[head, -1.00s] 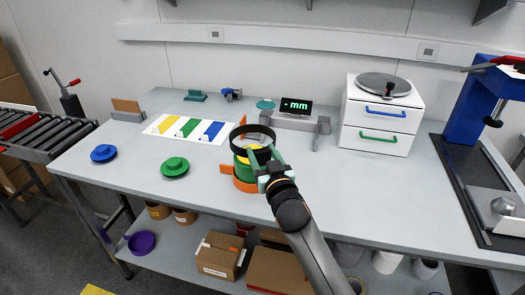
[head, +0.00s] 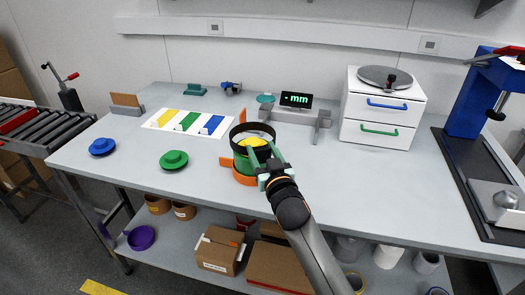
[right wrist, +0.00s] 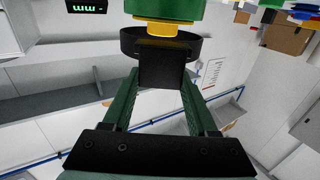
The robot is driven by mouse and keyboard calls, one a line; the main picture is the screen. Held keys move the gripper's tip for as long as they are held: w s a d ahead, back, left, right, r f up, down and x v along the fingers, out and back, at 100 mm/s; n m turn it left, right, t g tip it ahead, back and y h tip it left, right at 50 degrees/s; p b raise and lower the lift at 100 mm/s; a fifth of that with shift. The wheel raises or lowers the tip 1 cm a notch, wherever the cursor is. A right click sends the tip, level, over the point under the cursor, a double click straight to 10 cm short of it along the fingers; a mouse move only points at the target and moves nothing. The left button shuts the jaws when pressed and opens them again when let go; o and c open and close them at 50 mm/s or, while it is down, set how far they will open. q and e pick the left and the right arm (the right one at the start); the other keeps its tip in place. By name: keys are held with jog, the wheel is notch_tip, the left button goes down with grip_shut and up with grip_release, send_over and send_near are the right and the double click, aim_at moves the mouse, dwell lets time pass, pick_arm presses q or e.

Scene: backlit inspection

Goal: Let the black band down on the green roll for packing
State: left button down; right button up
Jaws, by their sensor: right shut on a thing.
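The black band (head: 238,134) is a thin open ring, held roughly level by my right gripper (head: 265,160). It is at the top of the green roll (head: 243,164), and the yellow core (head: 252,141) shows through its opening. In the right wrist view the gripper (right wrist: 163,70) is shut on the black block at the side of the band (right wrist: 132,42). The yellow core (right wrist: 163,27) and green roll (right wrist: 190,8) are at the top there. I cannot tell whether the band touches the roll. My left gripper is not in view.
The roll stands in an orange holder (head: 232,173) with upright tabs. Green (head: 173,160) and blue (head: 102,147) discs lie to the left. A measuring stand with a display (head: 296,99) is behind right, and a white drawer unit (head: 381,115) beyond. The right front tabletop is clear.

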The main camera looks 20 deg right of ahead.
jog(key=shift+f+b, duration=2.7)
jog(key=shift+f, duration=0.9)
jog(key=shift+f+b, duration=0.35)
jog(key=shift+f, duration=0.15)
jog(key=o, duration=1.2)
jog(key=shift+s, duration=0.1)
